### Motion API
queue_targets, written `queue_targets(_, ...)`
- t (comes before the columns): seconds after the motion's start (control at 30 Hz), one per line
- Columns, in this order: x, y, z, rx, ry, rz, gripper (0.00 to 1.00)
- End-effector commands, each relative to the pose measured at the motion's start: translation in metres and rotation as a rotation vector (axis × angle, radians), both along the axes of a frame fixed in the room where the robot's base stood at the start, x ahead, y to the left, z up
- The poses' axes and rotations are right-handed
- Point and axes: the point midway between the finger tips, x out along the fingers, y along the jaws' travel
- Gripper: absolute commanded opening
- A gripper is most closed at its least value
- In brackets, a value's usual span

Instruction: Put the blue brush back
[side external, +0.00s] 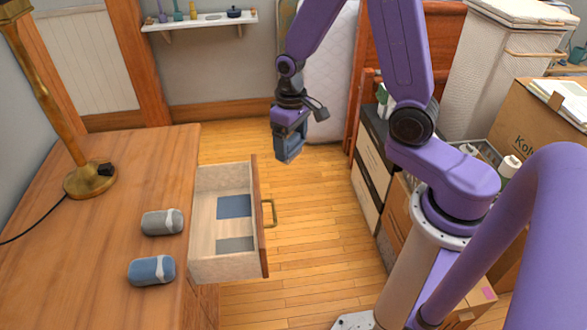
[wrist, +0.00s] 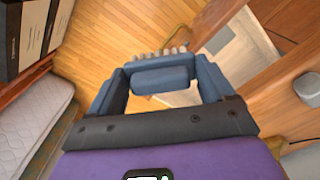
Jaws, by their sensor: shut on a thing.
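My gripper (side external: 289,154) hangs above the floor, to the right of the open drawer (side external: 262,225) and higher than it. In the wrist view, my gripper (wrist: 165,68) is shut on the blue brush (wrist: 163,80), a blue block with pale bristle-like bumps along its far edge. In the side view the brush is hard to tell from the blue-grey fingers. The drawer is pulled out from the wooden desk (side external: 90,240). Its pale floor holds a flat blue patch (side external: 234,206) and a flat grey patch (side external: 235,244).
A grey rounded object (side external: 162,222) and a blue-grey rounded one (side external: 152,270) lie on the desk near the drawer. A brass lamp (side external: 90,180) stands behind them. Boxes (side external: 550,120) and a white mattress (side external: 333,75) stand to the right and back. The floor beside the drawer is clear.

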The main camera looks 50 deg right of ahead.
Motion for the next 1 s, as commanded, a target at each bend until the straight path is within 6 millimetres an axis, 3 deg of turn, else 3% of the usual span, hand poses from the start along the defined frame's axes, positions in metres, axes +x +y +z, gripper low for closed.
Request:
queue_targets(0.17,-0.001,0.004,0.002,0.000,-0.001,-0.050,0.43)
queue_targets(0.27,0.010,0.022,0.003,0.000,-0.001,-0.018,0.43)
queue_targets(0.37,0.026,0.053,0.005,0.000,-0.002,0.042,0.43)
queue_targets(0.53,0.050,0.121,0.008,0.000,-0.002,0.160,0.43)
queue_targets(0.7,0.060,0.193,0.011,0.000,-0.002,0.275,0.43)
queue_targets(1.0,0.047,0.319,0.016,0.000,-0.002,0.467,0.43)
